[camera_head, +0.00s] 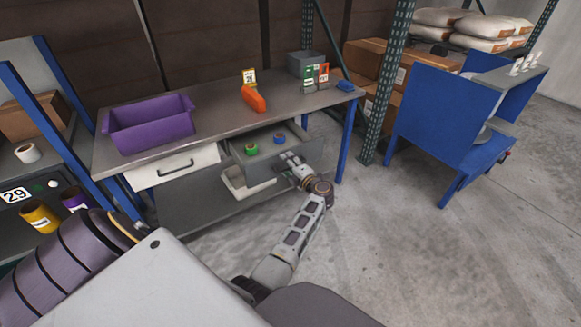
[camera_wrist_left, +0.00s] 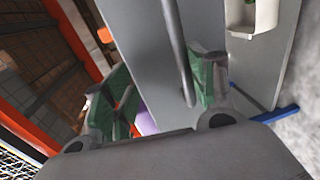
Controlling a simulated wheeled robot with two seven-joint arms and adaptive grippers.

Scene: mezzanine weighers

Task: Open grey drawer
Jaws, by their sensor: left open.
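The grey drawer (camera_head: 265,157) under the right half of the workbench is partly pulled out, and its inside shows from above. A green roll (camera_head: 251,149) and a blue roll (camera_head: 279,138) lie in it. My left gripper (camera_head: 291,160) is at the front of this drawer, toward its right part, and hides some of the front. In the left wrist view, the drawer's bar handle (camera_wrist_left: 176,45) runs between the open green-padded fingers of the gripper (camera_wrist_left: 160,95). I cannot tell whether either finger touches the bar. My right gripper is not in view.
A white drawer (camera_head: 172,170) with a dark handle is shut on the left. A white bin (camera_head: 246,189) stands below the grey drawer. The benchtop holds a purple bin (camera_head: 150,124) and an orange tool (camera_head: 253,98).

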